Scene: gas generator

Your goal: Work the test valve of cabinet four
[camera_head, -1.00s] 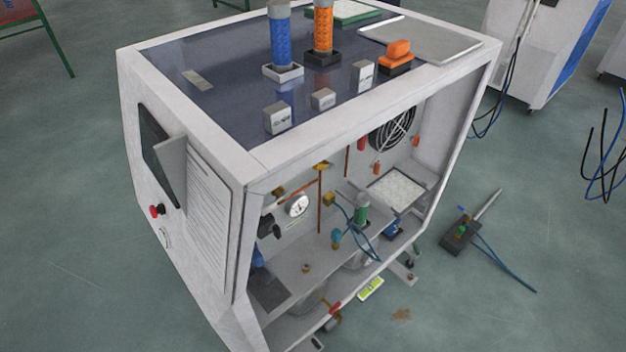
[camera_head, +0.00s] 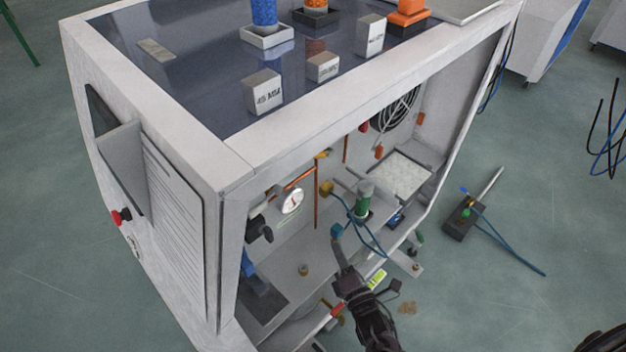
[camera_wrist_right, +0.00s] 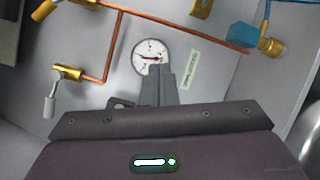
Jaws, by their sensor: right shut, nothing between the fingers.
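The white cabinet (camera_head: 135,190) stands open on its near right side, with pipes and fittings inside. My right gripper (camera_head: 341,258) reaches into the opening from below, just under a blue fitting (camera_head: 336,231). Its fingers are shut and empty. In the right wrist view the shut fingers (camera_wrist_right: 158,84) point at the round pressure gauge (camera_wrist_right: 151,57), overlapping its lower edge; contact cannot be told. A brass valve with a grey lever (camera_wrist_right: 51,105) is left of the fingers, and a blue fitting on brass (camera_wrist_right: 243,36) is at upper right. Which valve is the test valve cannot be told. My left gripper is not in view.
A copper pipe (camera_wrist_right: 180,30) crosses above the gauge. The cabinet's front edge (camera_head: 213,270) and top rim (camera_head: 330,105) frame the opening. A green-banded cylinder (camera_head: 364,200) and blue hoses are close to my right gripper. A dark block with hoses (camera_head: 463,219) lies on the floor at right.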

